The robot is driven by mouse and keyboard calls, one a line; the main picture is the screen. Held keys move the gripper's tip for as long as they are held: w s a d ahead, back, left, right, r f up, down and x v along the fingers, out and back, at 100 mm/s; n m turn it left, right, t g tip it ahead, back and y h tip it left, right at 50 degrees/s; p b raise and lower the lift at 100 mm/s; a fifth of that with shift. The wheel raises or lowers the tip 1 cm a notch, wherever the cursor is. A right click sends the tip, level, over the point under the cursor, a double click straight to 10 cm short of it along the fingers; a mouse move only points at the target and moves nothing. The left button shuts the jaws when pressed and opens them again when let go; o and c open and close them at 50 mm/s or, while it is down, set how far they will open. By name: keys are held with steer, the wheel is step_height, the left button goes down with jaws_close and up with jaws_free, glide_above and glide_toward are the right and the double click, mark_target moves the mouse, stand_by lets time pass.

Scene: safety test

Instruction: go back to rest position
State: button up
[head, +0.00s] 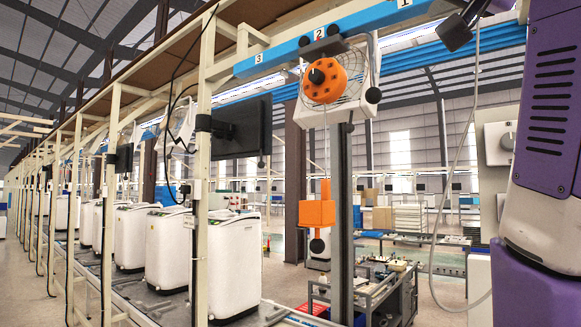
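My arm shows as large purple and white links along the right edge. My gripper is not in view, so its fingers and anything between them cannot be seen. No object is named by the task.
A blue rail (372,22) numbered 3, 2, 1 crosses above, ahead of me. An orange disc (340,83) sits before a caged fan (352,100), and an orange block (315,213) hangs below. White washing machines (234,265) line the left. A cart (378,290) stands low at centre right.

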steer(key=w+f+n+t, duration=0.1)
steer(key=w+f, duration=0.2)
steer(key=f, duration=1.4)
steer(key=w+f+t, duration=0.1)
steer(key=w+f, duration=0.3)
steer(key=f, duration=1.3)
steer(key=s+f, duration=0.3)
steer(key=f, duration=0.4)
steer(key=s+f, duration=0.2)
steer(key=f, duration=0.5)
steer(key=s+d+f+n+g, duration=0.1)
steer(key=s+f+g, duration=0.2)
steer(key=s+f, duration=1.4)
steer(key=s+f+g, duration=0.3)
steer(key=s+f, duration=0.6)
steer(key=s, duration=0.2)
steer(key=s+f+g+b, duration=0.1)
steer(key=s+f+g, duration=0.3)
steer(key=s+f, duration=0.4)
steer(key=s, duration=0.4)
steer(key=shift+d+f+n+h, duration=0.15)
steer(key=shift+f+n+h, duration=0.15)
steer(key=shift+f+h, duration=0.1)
